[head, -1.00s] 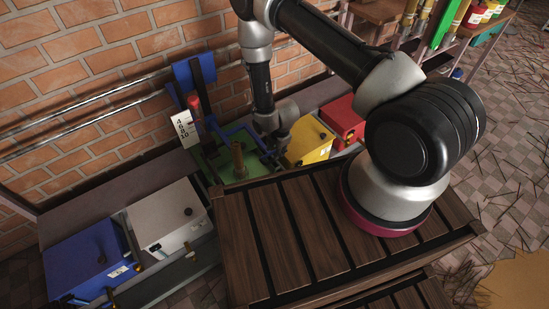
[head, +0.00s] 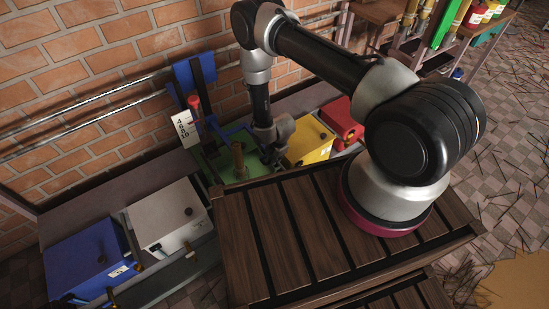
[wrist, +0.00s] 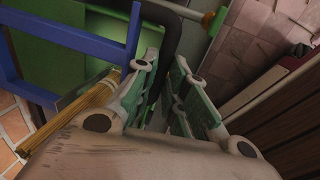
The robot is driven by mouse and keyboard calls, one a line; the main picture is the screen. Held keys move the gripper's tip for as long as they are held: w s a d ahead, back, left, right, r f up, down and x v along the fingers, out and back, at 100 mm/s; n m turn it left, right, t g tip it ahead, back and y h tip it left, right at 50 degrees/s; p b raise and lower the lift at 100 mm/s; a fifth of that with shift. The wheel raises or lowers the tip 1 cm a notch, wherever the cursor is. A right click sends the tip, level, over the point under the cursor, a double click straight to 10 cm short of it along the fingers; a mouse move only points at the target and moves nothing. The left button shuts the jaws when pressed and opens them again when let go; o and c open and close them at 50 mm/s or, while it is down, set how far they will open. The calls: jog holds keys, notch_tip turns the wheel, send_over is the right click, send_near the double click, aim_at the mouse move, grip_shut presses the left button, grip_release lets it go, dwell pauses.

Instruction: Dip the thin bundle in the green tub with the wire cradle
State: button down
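The green tub (head: 211,166) stands open in the row along the wall. A tan bundle (head: 238,158) stands upright at the tub; in the wrist view the thin sticks of the bundle (wrist: 84,112) lie left of my fingers. A blue frame, apparently the wire cradle (wrist: 75,37), shows at the upper left of the wrist view; a blue part also shows behind the bundle in the head view. My gripper (head: 277,152) is low at the right side of the green tub. In the wrist view my gripper (wrist: 167,68) has its fingers apart, with a dark bar in line with the gap. Contact with it is unclear.
A red-knobbed lever (head: 194,103) and numbered plate (head: 183,127) rise behind. A slatted wooden top (head: 290,225) lies in front.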

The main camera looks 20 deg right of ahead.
jog(key=shift+r, duration=0.1)
notch_tip(320, 180, up, 15)
dwell(0.7)
jog(key=c, duration=1.5)
grip_release()
jog(key=shift+o, duration=0.2)
notch_tip(320, 180, up, 12)
jog(key=s, duration=0.2)
jog(key=shift+d+f, duration=0.2)
jog(key=shift+d, duration=0.15)
jog(key=shift+s, duration=0.1)
